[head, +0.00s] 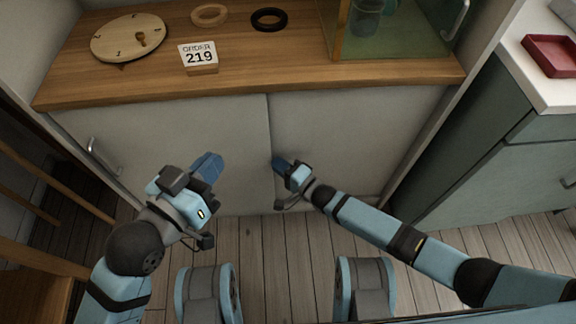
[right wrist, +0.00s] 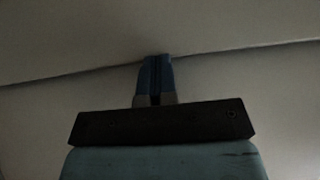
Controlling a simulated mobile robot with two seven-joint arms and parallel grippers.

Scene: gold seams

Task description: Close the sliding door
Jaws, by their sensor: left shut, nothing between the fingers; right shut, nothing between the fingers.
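A low cabinet under a wooden top has two pale front panels. The left panel (head: 170,140) has a metal bar handle (head: 103,156) near its left edge. The right panel (head: 350,130) meets it at a vertical seam near the middle. My right gripper (head: 278,163) is shut, with its tips at or very near this seam; contact cannot be told. In the right wrist view its blue fingers (right wrist: 156,72) are together, and a dark edge line crosses behind them. My left gripper (head: 212,163) is shut and empty in front of the left panel.
A green cabinet (head: 450,150) with a red tray (head: 552,55) stands at right. Wooden rails are at left.

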